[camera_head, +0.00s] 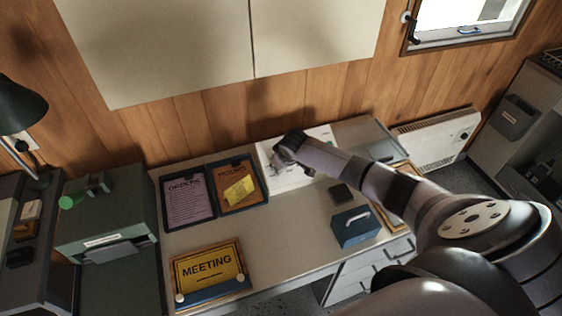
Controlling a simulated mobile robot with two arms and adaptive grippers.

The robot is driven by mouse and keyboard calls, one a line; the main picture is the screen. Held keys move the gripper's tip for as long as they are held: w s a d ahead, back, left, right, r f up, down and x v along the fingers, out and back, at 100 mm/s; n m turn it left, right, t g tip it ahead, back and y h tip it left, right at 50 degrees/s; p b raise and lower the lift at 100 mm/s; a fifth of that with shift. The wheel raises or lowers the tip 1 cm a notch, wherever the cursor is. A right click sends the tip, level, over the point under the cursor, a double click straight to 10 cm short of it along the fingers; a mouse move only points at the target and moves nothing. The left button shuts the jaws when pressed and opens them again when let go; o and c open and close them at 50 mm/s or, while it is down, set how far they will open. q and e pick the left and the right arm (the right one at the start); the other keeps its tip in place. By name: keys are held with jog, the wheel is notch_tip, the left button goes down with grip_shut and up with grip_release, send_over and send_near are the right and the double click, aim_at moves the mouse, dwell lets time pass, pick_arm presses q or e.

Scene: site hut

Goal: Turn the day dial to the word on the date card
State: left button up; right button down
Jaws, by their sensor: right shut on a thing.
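My right arm reaches in from the lower right across the desk. My right gripper (282,160) is at a white panel (268,150) at the back of the desk, shut on a part there, which I take to be the day dial. The fingers and wrist cover the dial, so I cannot read its words or where it points. I cannot pick out a date card with a readable day word. My left gripper is not in view.
Two dark trays (165,226) with sheets stand left of the panel. A yellow MEETING sign (207,266) lies at the front left. A blue box (355,227) and a small dark block (341,194) sit under my arm's left side. The desk's middle (285,230) is clear.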

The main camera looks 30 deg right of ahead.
jog(key=m+p, duration=0.2)
jog(key=m, duration=0.1)
jog(key=shift+a+r+m, duration=0.1)
jog(key=shift+m, duration=0.2)
jog(key=shift+m+p, duration=0.95)
jog(key=shift+m, duration=0.45)
jog(key=c, duration=1.3)
grip_release()
jog(key=v, duration=1.1)
jog(key=shift+s+r, duration=0.25)
jog(key=shift+r, duration=0.1)
